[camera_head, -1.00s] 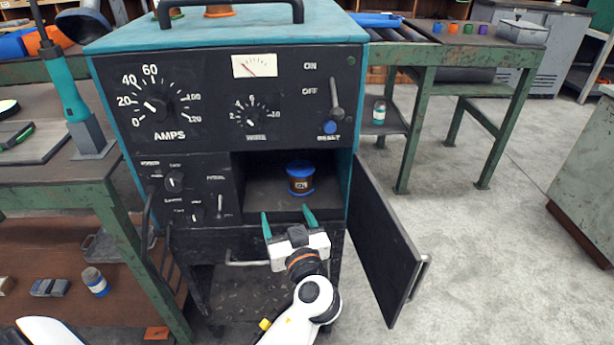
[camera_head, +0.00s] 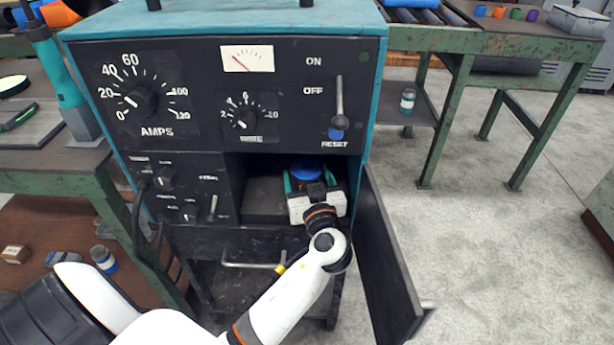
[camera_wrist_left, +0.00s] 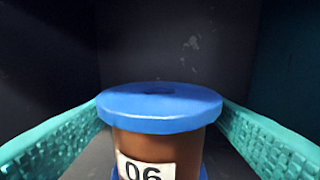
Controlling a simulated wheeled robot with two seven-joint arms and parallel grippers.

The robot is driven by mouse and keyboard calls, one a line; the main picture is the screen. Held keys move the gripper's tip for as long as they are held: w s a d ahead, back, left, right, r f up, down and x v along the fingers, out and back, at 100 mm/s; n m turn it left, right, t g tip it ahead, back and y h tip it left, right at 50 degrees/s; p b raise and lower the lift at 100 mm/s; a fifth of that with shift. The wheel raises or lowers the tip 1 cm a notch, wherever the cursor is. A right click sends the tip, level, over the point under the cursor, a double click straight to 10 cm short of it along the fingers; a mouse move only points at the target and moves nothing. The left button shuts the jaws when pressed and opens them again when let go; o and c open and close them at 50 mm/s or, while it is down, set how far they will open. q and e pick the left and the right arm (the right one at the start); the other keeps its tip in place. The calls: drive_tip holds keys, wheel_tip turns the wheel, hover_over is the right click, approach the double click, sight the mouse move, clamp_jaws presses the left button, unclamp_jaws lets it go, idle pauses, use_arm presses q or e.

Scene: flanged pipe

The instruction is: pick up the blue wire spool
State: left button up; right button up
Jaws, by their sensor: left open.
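The blue wire spool (camera_head: 306,170) stands upright in the open compartment of the welding machine, partly hidden behind my left gripper (camera_head: 305,182). In the left wrist view the spool (camera_wrist_left: 160,108) shows a blue top flange, a brown winding and a white label reading "06". My left gripper reaches into the compartment, and its teal fingers stand open on either side of the spool. In the left wrist view a small gap shows between each finger and the spool's body; the left finger comes very close to the flange. My right gripper is not in view.
The compartment's dark walls (camera_head: 262,190) enclose the spool at the sides and back. The machine's door (camera_head: 385,265) hangs open on the right, close to my left arm. A drawer handle (camera_head: 245,264) sticks out below. Green workbenches (camera_head: 480,50) stand on either side.

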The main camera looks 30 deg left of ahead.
sight(304, 168)
use_arm(q)
drive_tip(key=shift+x, duration=1.5)
drive_tip(key=shift+r, duration=0.1)
drive_tip(key=c, duration=1.6)
